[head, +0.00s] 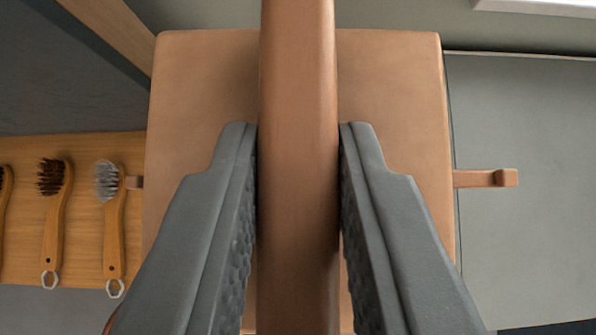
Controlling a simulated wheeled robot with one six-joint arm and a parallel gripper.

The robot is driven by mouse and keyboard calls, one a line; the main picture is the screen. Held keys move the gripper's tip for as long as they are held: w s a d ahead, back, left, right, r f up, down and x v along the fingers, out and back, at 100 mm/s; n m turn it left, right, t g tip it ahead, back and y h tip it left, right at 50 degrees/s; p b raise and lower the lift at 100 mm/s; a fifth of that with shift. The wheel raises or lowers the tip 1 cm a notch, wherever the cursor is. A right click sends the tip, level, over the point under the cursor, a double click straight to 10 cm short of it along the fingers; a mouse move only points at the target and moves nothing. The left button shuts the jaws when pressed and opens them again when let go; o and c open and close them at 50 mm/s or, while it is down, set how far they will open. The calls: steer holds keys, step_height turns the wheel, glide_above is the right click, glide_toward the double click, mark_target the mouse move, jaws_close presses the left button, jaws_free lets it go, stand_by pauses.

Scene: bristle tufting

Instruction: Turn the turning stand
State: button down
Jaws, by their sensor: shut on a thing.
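The turning stand's top (400,100) is a tan, leather-brown square plate that fills the middle of the view. A long brown bar (298,130) runs up the picture in front of it, from the bottom past the top edge. My gripper (298,140) has its two grey fingers on either side of this bar and is shut on it. A small brown peg (486,178) sticks out from the plate's right side. What lies under the plate is hidden.
At left, a wooden board (80,220) carries several brushes, including a dark-bristled one (54,205) and a grey-bristled one (112,215). A wooden post (115,35) crosses the upper left. A grey panel (540,120) at right is mostly bare.

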stand_by(0.5)
steer(key=c, duration=1.3)
jaws_free()
steer(key=v, duration=1.7)
steer(key=shift+s+d+r, duration=0.1)
steer(key=shift+s+d, duration=0.05)
steer(key=shift+d, duration=0.15)
